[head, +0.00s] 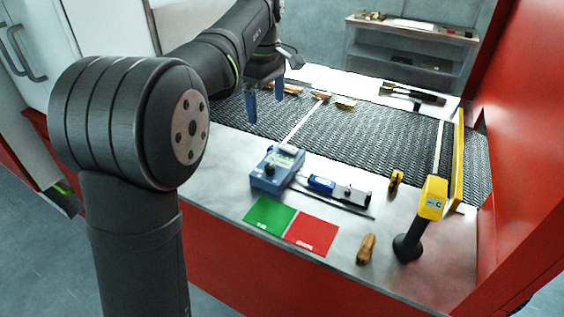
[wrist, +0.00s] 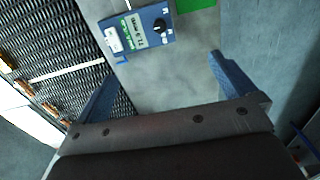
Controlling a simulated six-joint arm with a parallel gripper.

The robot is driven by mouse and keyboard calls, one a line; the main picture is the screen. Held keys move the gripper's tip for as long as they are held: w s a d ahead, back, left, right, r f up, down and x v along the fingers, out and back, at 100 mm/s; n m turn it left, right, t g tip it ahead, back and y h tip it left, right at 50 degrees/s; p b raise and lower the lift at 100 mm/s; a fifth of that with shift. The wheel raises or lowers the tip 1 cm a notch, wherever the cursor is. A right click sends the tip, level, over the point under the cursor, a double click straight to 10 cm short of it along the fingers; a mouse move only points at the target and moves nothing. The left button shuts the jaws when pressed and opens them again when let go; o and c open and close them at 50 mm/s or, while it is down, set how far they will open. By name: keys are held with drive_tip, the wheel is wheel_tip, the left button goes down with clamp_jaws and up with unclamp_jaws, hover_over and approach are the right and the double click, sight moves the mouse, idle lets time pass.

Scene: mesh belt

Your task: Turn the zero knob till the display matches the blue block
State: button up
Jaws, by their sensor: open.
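A blue meter (head: 268,180) stands on the steel ledge, with a black knob (head: 270,169) and a small display (head: 288,151) on its top. In the wrist view the meter (wrist: 141,44) lies near the top edge, with the knob (wrist: 160,25) right of the greenish display (wrist: 134,30). The display's digits are too small to read surely. A blue block (head: 321,184) lies right of the meter in the head view; its marking is unreadable. My gripper (head: 265,98) is open and empty above the belt, left of and apart from the meter. Its spread fingers (wrist: 162,70) show in the wrist view.
A dark mesh belt (head: 375,133) runs behind the ledge. A yellow-headed tool (head: 432,197) stands at right, near a wooden handle (head: 366,248).

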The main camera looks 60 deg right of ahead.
sight(270, 166)
idle(0.4)
drive_tip(key=c, duration=0.6)
drive_tip(key=shift+w+a+m, duration=0.15)
drive_tip(key=shift+m, duration=0.45)
drive_tip(key=c, duration=0.4)
drive_tip(key=shift+w+a+f+m+g, duration=0.2)
drive_tip(key=shift+m+g, duration=0.1)
drive_tip(key=shift+m, duration=0.5)
drive_tip(key=shift+c, duration=0.6)
drive_tip(key=w+a+f+m+g+h, duration=0.1)
drive_tip(key=w+a+m+h, duration=0.1)
drive_tip(key=m, duration=1)
drive_tip(key=w+a+f+m+g+h, duration=0.1)
drive_tip(key=w+a+f+m+g, duration=0.1)
drive_tip(key=m, duration=1)
drive_tip(key=x, duration=1.6)
drive_tip(key=shift+w+d+f, duration=0.1)
drive_tip(key=shift+w+f, duration=0.05)
drive_tip(key=shift+f, duration=0.25)
